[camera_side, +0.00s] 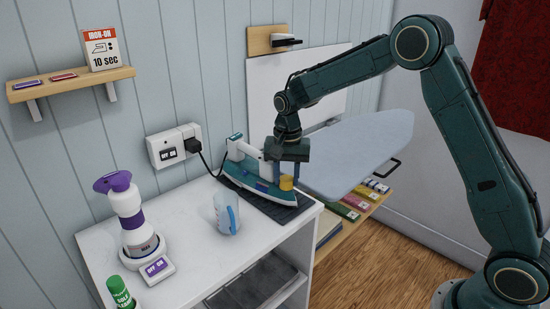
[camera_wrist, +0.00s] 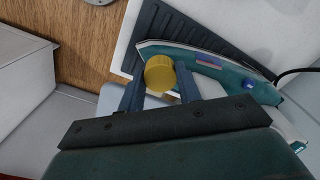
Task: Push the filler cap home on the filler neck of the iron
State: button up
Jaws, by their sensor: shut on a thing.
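The teal and white iron (camera_side: 258,190) rests on a dark ribbed mat (camera_side: 290,214) on the white cabinet top; it also shows in the wrist view (camera_wrist: 232,75). The yellow round filler cap (camera_side: 286,183) is at the iron's right end in the side view, and near the middle of the wrist view (camera_wrist: 160,73). My gripper (camera_side: 287,184) points down and is shut on the cap, one finger on each side. The filler neck is hidden, so I cannot tell whether the cap touches it or sits above it.
A clear jug (camera_side: 226,214) stands in front of the iron. The iron's cord runs to a wall socket (camera_side: 174,145). An ironing board (camera_side: 355,150) lies behind, right.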

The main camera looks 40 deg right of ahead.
jog(key=o, duration=1)
jog(key=shift+r, duration=0.2)
notch_tip(320, 180, up, 13)
jog(key=shift+r, duration=0.2)
jog(key=shift+s, duration=0.1)
